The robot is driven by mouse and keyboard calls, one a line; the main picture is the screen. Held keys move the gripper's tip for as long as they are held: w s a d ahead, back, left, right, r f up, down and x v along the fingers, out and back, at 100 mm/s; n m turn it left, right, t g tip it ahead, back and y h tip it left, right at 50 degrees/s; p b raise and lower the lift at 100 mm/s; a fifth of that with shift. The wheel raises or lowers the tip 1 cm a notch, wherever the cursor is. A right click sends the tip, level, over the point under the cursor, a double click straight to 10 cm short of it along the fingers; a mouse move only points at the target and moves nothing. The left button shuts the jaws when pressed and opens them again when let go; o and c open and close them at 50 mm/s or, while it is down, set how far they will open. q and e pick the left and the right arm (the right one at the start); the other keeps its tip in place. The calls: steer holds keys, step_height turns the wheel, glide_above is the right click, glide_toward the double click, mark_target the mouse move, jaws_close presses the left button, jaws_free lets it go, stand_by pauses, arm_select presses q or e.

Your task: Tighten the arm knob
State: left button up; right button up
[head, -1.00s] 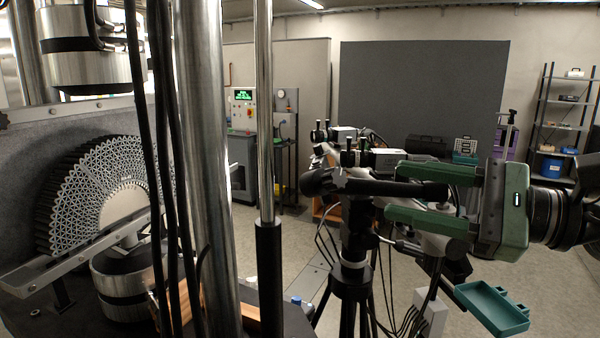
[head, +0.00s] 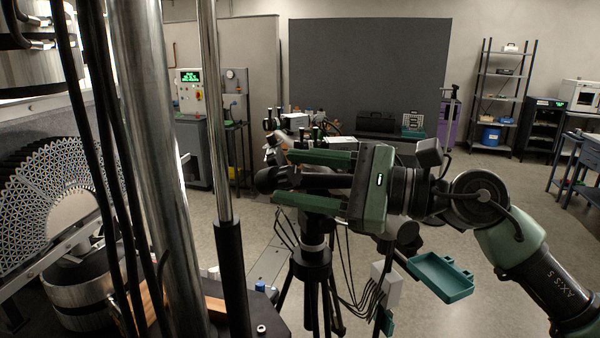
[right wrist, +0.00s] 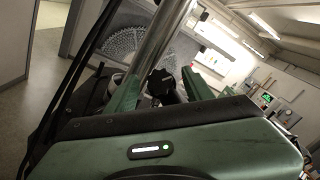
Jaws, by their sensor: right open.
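The black lobed arm knob (right wrist: 160,82) shows in the right wrist view, between my two green fingers. In the head view the knob (head: 295,176) sits on the black horizontal arm (head: 265,181) atop a tripod (head: 312,262), and is partly lost against other dark parts. My right gripper (head: 281,176) comes in from the right, its fingers above and below the black arm. It is open, one finger on each side of the knob; it also shows in the right wrist view (right wrist: 161,76). I cannot tell whether a finger touches the knob. My left gripper is not in view.
A steel column (head: 160,170) and dark cables stand at the left, by a fan-shaped lattice specimen (head: 70,190). A teal tray (head: 440,277) and hanging cables are below my right gripper. Open floor lies to the right.

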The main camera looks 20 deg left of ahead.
jaws_close()
steer(key=shift+d+f+m+t+b, duration=0.1)
steer(key=shift+f+m+t+b, duration=0.15)
steer(key=shift+m+t+b, duration=0.4)
steer(key=shift+m+y+b, duration=0.3)
steer(key=shift+m+b, duration=0.1)
steer(key=shift+m, duration=0.15)
steer(key=shift+r+m+t, duration=0.15)
steer(key=shift+m+t, duration=0.2)
steer(key=shift+m, duration=0.15)
steer(key=shift+s+r+m+t+p, duration=0.1)
steer(key=shift+r+m+t+p, duration=0.1)
steer(key=shift+m+t+p, duration=0.55)
steer(key=m+p, duration=0.2)
steer(key=shift+r+t+p, duration=0.15)
steer(key=shift+t+p, duration=0.2)
steer(key=shift+f+m+p, duration=0.25)
steer(key=shift+m+p, duration=0.1)
steer(key=shift+p, duration=0.05)
jaws_free()
